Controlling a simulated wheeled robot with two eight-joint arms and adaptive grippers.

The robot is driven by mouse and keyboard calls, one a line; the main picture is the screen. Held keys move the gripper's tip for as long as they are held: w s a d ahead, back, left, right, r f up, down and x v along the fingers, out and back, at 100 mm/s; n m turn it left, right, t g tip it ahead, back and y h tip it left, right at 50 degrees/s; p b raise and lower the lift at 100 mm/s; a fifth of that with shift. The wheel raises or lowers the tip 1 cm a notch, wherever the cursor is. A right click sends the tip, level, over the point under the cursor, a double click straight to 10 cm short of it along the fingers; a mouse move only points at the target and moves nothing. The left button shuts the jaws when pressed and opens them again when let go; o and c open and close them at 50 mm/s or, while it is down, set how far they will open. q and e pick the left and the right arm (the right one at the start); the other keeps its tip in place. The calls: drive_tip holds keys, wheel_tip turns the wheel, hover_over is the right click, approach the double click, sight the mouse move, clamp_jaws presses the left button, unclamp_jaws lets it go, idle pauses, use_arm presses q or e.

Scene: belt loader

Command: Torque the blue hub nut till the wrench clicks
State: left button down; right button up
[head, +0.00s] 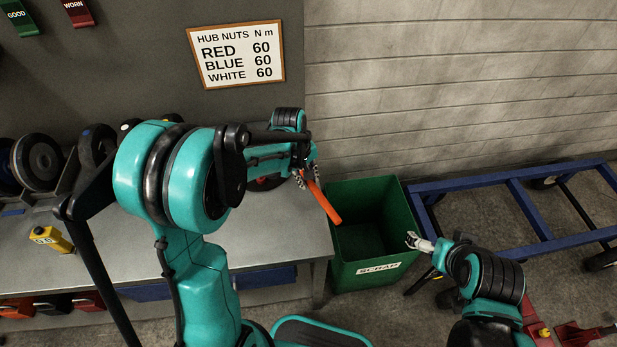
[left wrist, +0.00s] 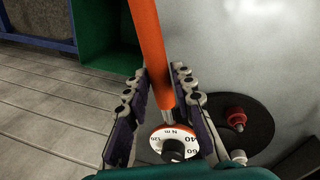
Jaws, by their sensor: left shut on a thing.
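My left gripper (head: 306,178) is shut on a torque wrench with an orange handle (head: 325,203), above the right end of the bench. In the left wrist view the orange handle (left wrist: 150,50) runs between the fingers, and a round white dial with an orange rim (left wrist: 183,137) sits at its near end. A dark disc (left wrist: 262,125) with a red nut-like piece (left wrist: 236,119) lies beside the gripper. I cannot clearly make out the blue hub nut. My right gripper (head: 414,240) hangs near the scrap bin, too small to judge its fingers.
A green scrap bin (head: 364,274) stands right of the grey bench (head: 290,235). A blue frame (head: 528,222) is further right. Dark wheels (head: 38,163) stand at the bench's left, near a yellow gauge (head: 52,238). A wall sign (head: 236,54) lists 60 N m for blue.

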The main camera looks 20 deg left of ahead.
use_arm(q)
drive_tip(key=shift+s+a+m, duration=0.4)
drive_tip(key=shift+s+a, duration=0.15)
drive_tip(key=shift+a, duration=0.05)
drive_tip(key=shift+s+a+m, duration=0.5)
drive_tip(key=shift+s+a, duration=0.1)
drive_tip(key=shift+a, duration=0.15)
drive_tip(key=shift+s+a+m+g, duration=0.3)
drive_tip(key=shift+s+a+m, duration=0.3)
drive_tip(key=shift+a, duration=0.2)
drive_tip(key=shift+s+a, duration=0.15)
drive_tip(key=shift+a, duration=0.2)
